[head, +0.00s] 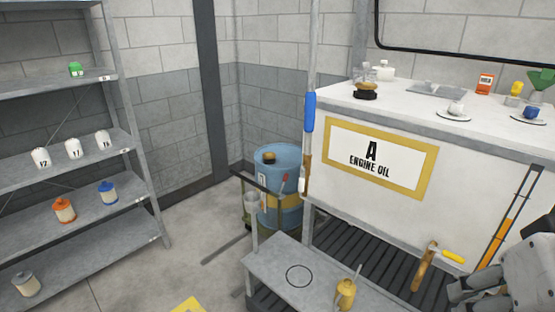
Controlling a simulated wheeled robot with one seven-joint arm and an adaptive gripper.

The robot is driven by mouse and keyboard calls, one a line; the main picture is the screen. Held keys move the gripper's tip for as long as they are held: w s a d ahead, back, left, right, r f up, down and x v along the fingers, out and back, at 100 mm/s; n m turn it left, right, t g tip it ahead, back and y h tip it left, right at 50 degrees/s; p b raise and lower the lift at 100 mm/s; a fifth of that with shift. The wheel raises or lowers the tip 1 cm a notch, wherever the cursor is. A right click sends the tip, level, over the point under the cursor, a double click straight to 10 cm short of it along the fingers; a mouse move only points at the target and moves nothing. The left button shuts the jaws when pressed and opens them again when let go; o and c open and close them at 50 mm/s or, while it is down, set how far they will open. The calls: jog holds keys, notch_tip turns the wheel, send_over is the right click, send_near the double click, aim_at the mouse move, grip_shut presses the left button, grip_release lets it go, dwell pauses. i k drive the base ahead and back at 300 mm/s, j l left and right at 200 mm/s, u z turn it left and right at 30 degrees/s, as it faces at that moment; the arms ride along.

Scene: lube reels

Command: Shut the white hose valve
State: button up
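No valve clearly marked as the white hose valve can be made out. A pole with a blue sleeve (309,112) stands at the left end of the white oil tank (320,180), with a small pale fitting (302,186) low on it. A brass fitting with a yellow lever (453,256) sits at the tank's lower front; I cannot tell whether it belongs to a white hose. My gripper (462,294) is at the bottom right, grey and partly cut off by the frame, apart from the yellow lever. Its opening is not clear.
A grey bench (270,262) with a brass oil can (346,294) stands before the tank. A blue drum (279,160) stands behind it. Metal shelves (60,145) with small cans fill the left. The floor between shelves and bench is mostly clear.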

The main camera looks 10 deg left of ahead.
aim_at(303, 170)
jog(key=i+j+u, duration=0.1)
jog(key=u, duration=0.3)
jog(key=i+j+z, duration=0.2)
jog(key=i+j, duration=0.2)
jog(key=j, duration=0.25)
jog(key=i+j+z, duration=0.1)
jog(key=i+j, duration=0.1)
jog(key=j, duration=0.1)
